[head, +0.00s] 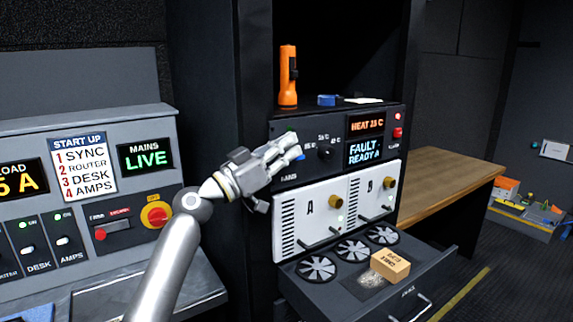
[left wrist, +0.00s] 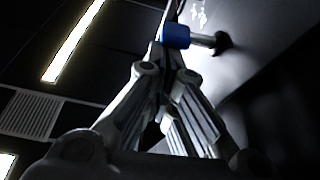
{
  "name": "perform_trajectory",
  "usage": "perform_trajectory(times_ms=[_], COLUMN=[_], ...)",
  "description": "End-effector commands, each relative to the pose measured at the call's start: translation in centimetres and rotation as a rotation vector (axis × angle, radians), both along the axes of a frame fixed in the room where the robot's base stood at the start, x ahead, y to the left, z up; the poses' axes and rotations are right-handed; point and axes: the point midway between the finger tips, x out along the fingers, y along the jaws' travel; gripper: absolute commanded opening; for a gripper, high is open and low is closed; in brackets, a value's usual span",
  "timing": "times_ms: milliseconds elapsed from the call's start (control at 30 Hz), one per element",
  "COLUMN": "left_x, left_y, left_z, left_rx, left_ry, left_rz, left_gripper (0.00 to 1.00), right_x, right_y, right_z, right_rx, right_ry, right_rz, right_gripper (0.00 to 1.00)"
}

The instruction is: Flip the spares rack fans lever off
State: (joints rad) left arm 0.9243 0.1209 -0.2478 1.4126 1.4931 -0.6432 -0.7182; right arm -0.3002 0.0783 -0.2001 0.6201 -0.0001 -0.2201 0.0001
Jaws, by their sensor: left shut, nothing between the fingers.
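The spares rack (head: 345,150) has a dark upper panel, with a partly covered label ending in "ANS" at its lower left. My left gripper (head: 297,150) is shut and empty in front of the left part of this panel and hides the fans lever there. In the left wrist view, a lever with a blue tip (left wrist: 176,37) and a pale shaft sticks out from a dark pivot on the panel. The shut fingers (left wrist: 166,62) are close beside the blue tip. I cannot tell whether they touch it. My right gripper is not in view.
An orange torch (head: 288,78) and a blue item (head: 327,100) stand on the rack's top. White modules A and B sit below the panel. An open drawer (head: 350,285) with fans and a small box (head: 390,265) juts out. The start-up console (head: 85,190) is at left.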

Motion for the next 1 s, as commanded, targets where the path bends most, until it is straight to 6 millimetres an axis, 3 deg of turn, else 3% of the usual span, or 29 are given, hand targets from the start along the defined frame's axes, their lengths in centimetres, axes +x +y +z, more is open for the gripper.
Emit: perform_trajectory(times_ms=[33, 233, 567, 1000], left_x=[-0.1, -0.7, -0.8, -5.5], left_y=[-0.1, -0.2, 0.2, 6.4], left_z=[-0.8, -0.9, -0.6, -3.6], left_rx=[0.001, 0.0, -0.001, 0.001], left_ry=[-0.001, 0.0, 0.003, 0.007], left_rz=[0.001, -0.001, 0.001, 0.001], left_gripper=[0.0, 0.0, 0.0, 0.0], right_x=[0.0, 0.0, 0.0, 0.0], right_y=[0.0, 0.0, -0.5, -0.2], right_z=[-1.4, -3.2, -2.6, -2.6], right_rx=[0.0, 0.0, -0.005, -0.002], right_ry=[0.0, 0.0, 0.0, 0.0], right_rz=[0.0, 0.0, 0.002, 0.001], right_gripper=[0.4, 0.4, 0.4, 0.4])
